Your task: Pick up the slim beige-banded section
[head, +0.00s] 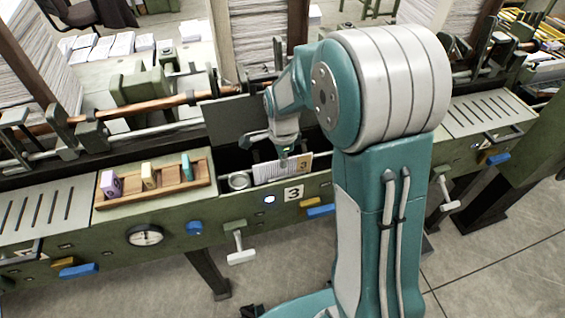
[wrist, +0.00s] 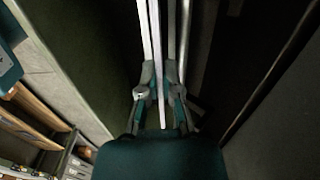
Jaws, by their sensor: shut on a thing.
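A slim pale section with a beige part at its right end (head: 304,162) stands on edge in a pocket of the green machine. My gripper (head: 283,160) points down over this pocket, its fingers at the section's upper part. In the wrist view my gripper (wrist: 160,98) is shut on a thin upright section (wrist: 160,60), seen edge-on between the fingers. Other thin pale edges stand close on its left (wrist: 145,35) and right (wrist: 183,40). The band cannot be made out in the wrist view, and the section's lower part is hidden in the pocket.
A wooden rack (head: 185,190) with purple, yellow and teal blocks lies further left. A plate marked 3 (head: 293,193) is on the front panel. A copper-coloured shaft (head: 150,108) runs behind.

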